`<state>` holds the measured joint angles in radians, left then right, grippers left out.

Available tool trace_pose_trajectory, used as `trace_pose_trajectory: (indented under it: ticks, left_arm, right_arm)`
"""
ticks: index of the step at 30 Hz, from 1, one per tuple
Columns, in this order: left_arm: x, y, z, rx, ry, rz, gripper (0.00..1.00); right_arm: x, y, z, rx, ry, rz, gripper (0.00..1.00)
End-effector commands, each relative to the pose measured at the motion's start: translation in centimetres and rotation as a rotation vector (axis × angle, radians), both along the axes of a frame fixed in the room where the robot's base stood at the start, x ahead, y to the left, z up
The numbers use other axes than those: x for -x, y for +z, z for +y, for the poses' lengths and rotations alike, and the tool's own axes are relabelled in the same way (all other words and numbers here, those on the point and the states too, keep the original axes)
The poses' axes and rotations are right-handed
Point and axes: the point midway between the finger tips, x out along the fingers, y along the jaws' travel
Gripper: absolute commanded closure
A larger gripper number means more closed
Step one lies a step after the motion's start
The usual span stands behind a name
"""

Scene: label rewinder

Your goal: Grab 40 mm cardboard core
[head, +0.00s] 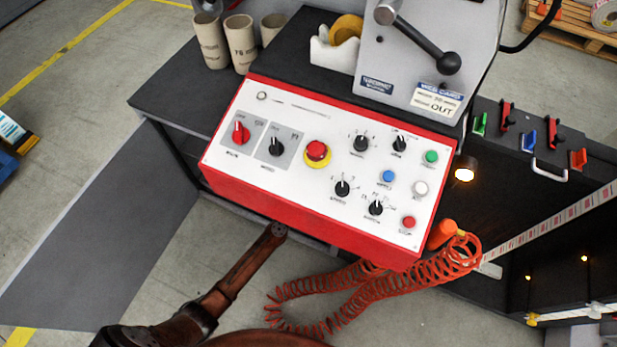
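Three cardboard cores stand upright at the back left corner of the dark bench. The left core (211,42) has small print that I cannot read. My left gripper (278,231) is at the end of a reddish-brown arm below the red-edged control panel, well apart from the cores. Its fingers cannot be made out. My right gripper is not in view.
The control panel (290,112), with knobs and a red emergency button (317,151), lies between my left arm and the cores. A white tape dispenser (333,52) stands right of the cores. An orange coiled hose (370,285) hangs at the front. The bench (175,95) is bare left of the panel.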

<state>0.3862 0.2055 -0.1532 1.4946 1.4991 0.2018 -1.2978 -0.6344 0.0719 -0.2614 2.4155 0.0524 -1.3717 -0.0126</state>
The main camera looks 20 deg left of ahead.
Motion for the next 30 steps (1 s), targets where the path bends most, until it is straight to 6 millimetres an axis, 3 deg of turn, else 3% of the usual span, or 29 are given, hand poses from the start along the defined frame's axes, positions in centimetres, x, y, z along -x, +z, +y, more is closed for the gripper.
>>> trace_pose_trajectory:
  ticks: [3, 20, 30]
  left_arm:
    - [0.03, 0.05, 0.02, 0.0, 0.0, 0.0, 0.47]
    - [0.07, 0.0, 0.02, 0.0, 0.0, 0.0, 0.85]
    - [0.06, 0.32, 0.01, 0.0, 0.0, -0.001, 0.86]
  right_arm:
    - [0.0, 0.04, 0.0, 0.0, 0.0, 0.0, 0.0]
    - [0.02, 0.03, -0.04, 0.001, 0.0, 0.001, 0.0]
    - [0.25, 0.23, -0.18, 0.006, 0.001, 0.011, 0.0]
